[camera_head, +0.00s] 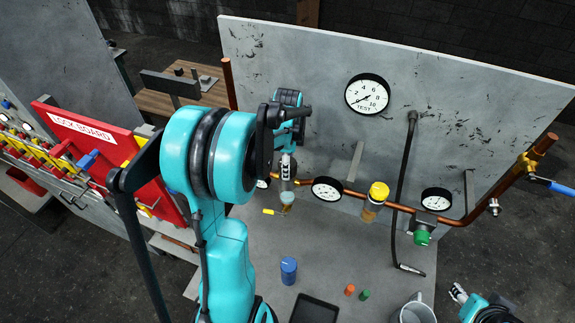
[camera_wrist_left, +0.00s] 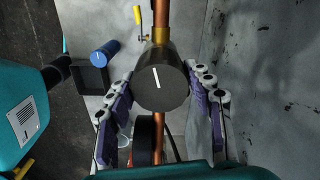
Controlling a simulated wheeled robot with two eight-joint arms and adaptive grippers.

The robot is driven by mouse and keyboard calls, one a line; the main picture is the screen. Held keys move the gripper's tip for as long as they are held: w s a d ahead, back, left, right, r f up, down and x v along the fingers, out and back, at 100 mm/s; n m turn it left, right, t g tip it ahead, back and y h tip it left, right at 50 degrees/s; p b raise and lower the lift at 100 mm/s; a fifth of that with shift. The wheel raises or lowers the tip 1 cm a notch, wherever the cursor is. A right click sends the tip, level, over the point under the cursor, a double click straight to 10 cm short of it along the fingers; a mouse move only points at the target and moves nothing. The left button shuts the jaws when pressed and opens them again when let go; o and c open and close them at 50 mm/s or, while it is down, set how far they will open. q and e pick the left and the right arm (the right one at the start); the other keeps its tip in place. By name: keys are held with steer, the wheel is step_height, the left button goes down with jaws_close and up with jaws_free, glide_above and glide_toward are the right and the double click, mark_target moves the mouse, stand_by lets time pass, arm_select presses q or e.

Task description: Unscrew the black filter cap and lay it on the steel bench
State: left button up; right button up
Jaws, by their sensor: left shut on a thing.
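The black filter cap (camera_wrist_left: 160,82), round with a white line on its top, fills the middle of the left wrist view. My left gripper (camera_wrist_left: 163,92) is shut on it, one finger on each side. In the head view my left gripper (camera_head: 287,168) reaches down at the left end of the copper pipe and hides most of the cap. The steel bench (camera_head: 330,248) lies beneath the pipe. My right gripper (camera_head: 459,293) is at the lower right, away from the pipe; its finger opening is unclear.
A blue cylinder (camera_head: 288,270), a black tray (camera_head: 315,309), small orange (camera_head: 349,289) and green (camera_head: 364,294) pieces and a metal mug (camera_head: 416,310) are on the bench. Yellow-capped (camera_head: 379,190) and green-capped (camera_head: 422,238) fittings sit along the pipe. The bench middle is clear.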

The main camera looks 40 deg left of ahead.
arm_select(q)
steer(key=shift+n, duration=0.9)
steer(key=shift+n+b, duration=0.4)
steer(key=shift+n, duration=0.6)
